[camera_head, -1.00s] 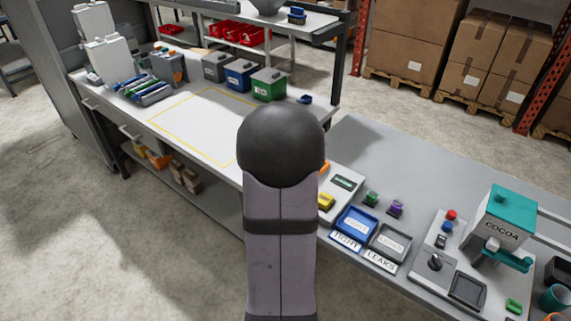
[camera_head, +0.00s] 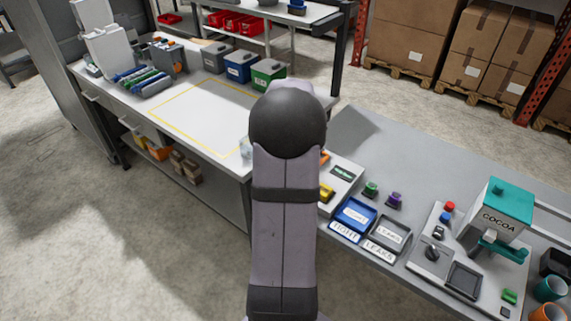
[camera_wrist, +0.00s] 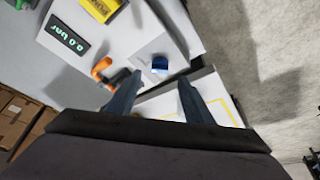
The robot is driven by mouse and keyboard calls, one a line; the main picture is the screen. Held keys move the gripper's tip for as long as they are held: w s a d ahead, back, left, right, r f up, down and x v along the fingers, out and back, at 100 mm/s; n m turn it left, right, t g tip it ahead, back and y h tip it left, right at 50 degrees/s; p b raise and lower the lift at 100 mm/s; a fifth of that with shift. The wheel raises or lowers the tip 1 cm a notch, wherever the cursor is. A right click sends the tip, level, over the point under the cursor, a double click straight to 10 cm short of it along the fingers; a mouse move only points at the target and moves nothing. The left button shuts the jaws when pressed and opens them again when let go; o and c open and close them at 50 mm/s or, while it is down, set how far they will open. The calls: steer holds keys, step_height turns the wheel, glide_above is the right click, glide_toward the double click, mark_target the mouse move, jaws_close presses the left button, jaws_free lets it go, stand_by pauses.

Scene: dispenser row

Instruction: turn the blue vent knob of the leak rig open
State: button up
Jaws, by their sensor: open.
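The leak rig (camera_wrist: 120,50) is a pale panel on the bench in the wrist view, and part of it shows beside my arm in the head view (camera_head: 345,178). Its blue vent knob (camera_wrist: 160,65) is a small round knob near the panel's edge. My gripper (camera_wrist: 161,77) is open, with its two dark fingers pointing toward the panel. The knob appears between and just beyond the fingertips; I cannot tell any contact or the gap in depth. My arm hides the knob and gripper in the head view.
An orange part (camera_wrist: 102,70) stands close to the left finger. A "0.0 bar" display (camera_wrist: 68,39) and a yellow block (camera_wrist: 102,8) lie farther off. The blue tray (camera_head: 355,215) and grey tray (camera_head: 390,234) are right of the rig. The yellow-outlined area (camera_head: 195,115) is clear.

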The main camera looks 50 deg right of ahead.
steer(key=shift+p+x, duration=0.8)
steer(key=shift+x, duration=2)
steer(key=shift+c, duration=0.6)
steer(key=c, duration=0.9)
